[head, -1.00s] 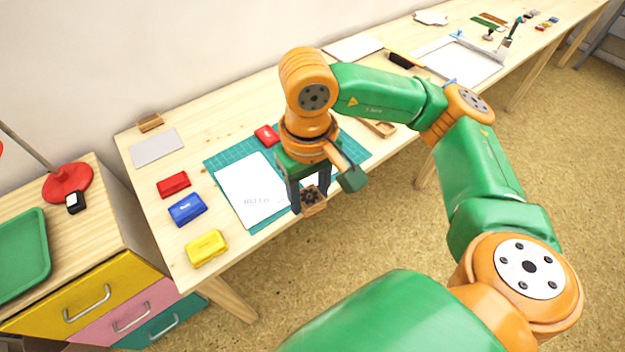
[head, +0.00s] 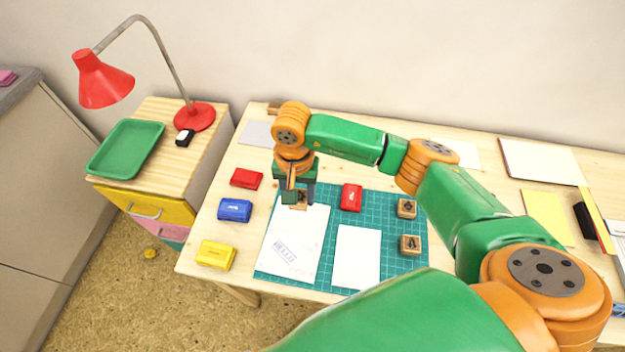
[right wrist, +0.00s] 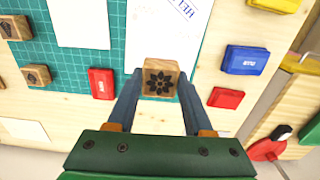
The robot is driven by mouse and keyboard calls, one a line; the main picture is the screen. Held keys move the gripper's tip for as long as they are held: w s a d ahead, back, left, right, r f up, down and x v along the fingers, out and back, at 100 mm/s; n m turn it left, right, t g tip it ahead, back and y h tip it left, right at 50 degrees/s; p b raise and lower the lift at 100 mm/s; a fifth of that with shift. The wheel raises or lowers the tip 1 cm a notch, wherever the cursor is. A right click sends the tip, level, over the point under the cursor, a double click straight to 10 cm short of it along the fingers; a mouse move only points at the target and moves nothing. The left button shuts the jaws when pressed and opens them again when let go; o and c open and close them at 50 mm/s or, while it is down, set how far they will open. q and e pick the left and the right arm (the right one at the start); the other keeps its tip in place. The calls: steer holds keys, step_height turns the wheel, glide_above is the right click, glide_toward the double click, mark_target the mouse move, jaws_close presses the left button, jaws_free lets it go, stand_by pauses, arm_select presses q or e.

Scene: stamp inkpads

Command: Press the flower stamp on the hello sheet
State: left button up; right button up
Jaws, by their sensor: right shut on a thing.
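My right gripper (head: 297,198) is shut on the flower stamp (right wrist: 160,78), a small wooden block with a dark flower on its top. The stamp (head: 301,203) is partly hidden by the gripper in the head view. It is over the far end of the hello sheet (head: 294,243), a white page with a blue-grey HELLO mark at its near end. The sheet also shows beyond the stamp in the right wrist view (right wrist: 150,35). I cannot tell whether the stamp touches the paper. My left gripper is not in view.
The green cutting mat (head: 385,210) also bears a blank sheet (head: 358,257), a red inkpad (head: 351,197) and two wooden stamps (head: 406,208) (head: 410,245). Red (head: 246,178), blue (head: 235,210) and yellow (head: 216,255) pads stand left of the mat. A red lamp (head: 195,116) stands on the side cabinet.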

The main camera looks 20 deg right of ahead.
mark_target(300, 219)
steer(key=shift+w+a+f+m, duration=0.15)
steer(key=shift+f+m, duration=0.25)
steer(key=shift+f, duration=0.55)
step_height(300, 219, down, 6)
steer(key=b, duration=0.4)
steer(key=shift+f, duration=0.15)
steer(key=shift+f+b, duration=0.5)
steer(key=shift+b, duration=0.15)
stand_by(0.9)
steer(key=shift+r, duration=0.15)
stand_by(0.5)
steer(key=shift+r, duration=0.4)
